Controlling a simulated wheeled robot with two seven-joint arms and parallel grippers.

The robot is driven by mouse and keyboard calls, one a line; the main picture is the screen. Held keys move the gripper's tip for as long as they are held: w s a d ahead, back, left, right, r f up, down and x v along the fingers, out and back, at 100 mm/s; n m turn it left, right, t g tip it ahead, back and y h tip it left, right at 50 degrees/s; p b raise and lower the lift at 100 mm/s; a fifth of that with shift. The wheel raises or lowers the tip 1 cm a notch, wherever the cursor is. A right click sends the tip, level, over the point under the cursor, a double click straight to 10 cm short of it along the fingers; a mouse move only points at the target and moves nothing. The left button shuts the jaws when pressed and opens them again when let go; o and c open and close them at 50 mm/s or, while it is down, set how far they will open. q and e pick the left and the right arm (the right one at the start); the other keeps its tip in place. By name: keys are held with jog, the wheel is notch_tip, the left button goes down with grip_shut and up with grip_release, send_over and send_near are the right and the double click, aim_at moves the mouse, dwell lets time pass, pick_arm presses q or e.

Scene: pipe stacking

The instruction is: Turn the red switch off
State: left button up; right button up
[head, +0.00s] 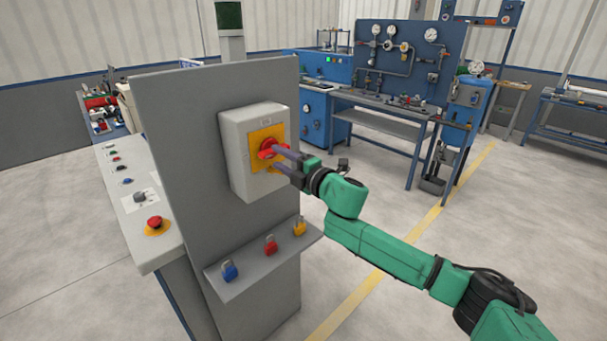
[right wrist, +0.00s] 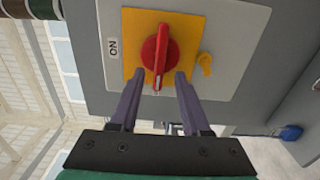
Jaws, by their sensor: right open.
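The red switch (head: 268,149) is a rotary knob on a yellow plate (head: 256,160), set on a light grey box (head: 236,140) on the side of a grey panel. In the right wrist view the red switch (right wrist: 155,56) has its handle in line with the gap between the fingers, and an "ON" label (right wrist: 113,48) stands to the left of the plate. My right gripper (head: 274,158) is open, its two purple fingers on either side of the handle's near end. Whether they touch it I cannot tell. My left gripper is not in view.
Blue, red and yellow padlocks (head: 270,245) stand on a shelf (head: 262,258) below the box. A console (head: 140,215) with a red push button (head: 154,223) is at the left. A blue workbench (head: 385,110) stands behind. The floor at the right is open.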

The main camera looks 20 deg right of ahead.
jog(key=b+v, duration=0.6)
jog(key=v, duration=0.5)
jog(key=shift+s, duration=0.35)
jog(key=shift+d, duration=0.1)
jog(key=shift+f, duration=0.1)
